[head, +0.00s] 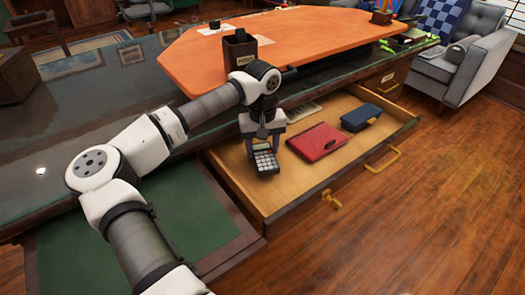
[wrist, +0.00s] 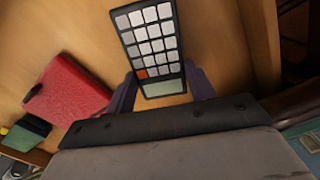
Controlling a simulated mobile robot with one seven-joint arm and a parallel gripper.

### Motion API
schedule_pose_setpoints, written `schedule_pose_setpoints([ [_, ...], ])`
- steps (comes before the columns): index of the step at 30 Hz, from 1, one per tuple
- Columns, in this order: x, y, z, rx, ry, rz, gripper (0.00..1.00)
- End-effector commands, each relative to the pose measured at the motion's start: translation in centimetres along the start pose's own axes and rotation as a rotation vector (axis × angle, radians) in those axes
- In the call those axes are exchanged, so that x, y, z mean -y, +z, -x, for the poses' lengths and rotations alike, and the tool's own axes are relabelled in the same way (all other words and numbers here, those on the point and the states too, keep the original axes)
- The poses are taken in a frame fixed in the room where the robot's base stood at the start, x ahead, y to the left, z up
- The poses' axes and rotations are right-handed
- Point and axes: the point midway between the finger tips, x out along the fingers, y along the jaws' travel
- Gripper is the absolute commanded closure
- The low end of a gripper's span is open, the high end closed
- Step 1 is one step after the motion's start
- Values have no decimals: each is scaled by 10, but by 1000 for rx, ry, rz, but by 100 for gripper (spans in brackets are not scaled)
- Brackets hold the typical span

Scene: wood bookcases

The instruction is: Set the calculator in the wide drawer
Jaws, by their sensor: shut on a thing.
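The calculator (head: 265,158) is dark with light keys and one orange key. My gripper (head: 263,133) is shut on its display end and holds it over the left part of the open wide drawer (head: 245,170). In the wrist view the calculator (wrist: 152,42) sits between the two fingers (wrist: 160,92), its keys facing the camera. The wooden drawer floor (wrist: 215,50) is behind it. I cannot tell whether the calculator touches the drawer floor.
A red book-like item (head: 317,142) and a dark blue case (head: 361,117) lie in the drawer to the right. Papers (head: 303,112) lie towards its back. The orange desktop (head: 290,50) with a dark holder (head: 239,50) is above. Bare drawer floor surrounds the calculator.

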Motion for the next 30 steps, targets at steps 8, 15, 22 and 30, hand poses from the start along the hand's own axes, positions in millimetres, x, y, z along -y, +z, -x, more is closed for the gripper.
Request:
schedule_pose_setpoints([
  [8, 0, 0, -16, -1, 1, 0, 70],
  [15, 0, 0, -19, 0, 0, 0, 44],
  [22, 0, 0, -19, 0, 1, 0, 24],
  [30, 0, 0, -14, 0, 1, 0, 24],
])
